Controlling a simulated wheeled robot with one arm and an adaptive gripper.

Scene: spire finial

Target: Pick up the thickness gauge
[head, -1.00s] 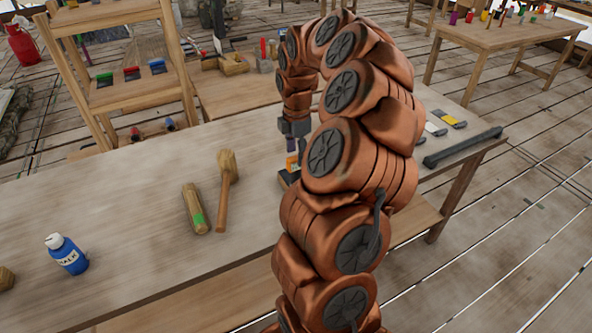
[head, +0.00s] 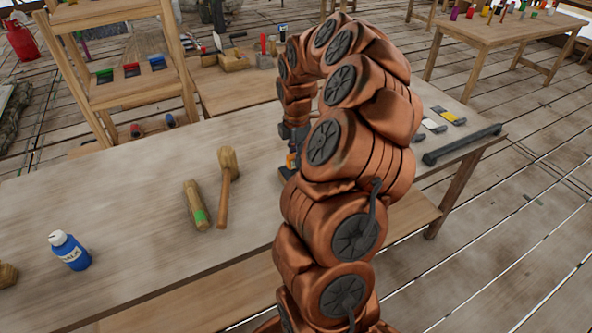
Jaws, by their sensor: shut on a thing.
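My gripper (head: 291,148) points down over the middle of the workbench (head: 110,205), partly hidden behind my own arm. It is shut on a small orange and dark thing (head: 289,163) at its fingertips, which looks like the thickness gauge. Only a sliver of this thing shows, so its shape and the exact grip cannot be made out. A dark part (head: 284,174) shows low beside my arm, at about bench level. I cannot tell whether it belongs to the held thing or whether that thing touches the bench.
Left of my arm lie a wooden mallet (head: 227,175) and a wooden piece with a green band (head: 197,207). A blue bottle (head: 69,251) stands further left. Flat tools with coloured parts (head: 447,116) and a dark bar (head: 462,145) lie at the right end. The bench's left middle is clear.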

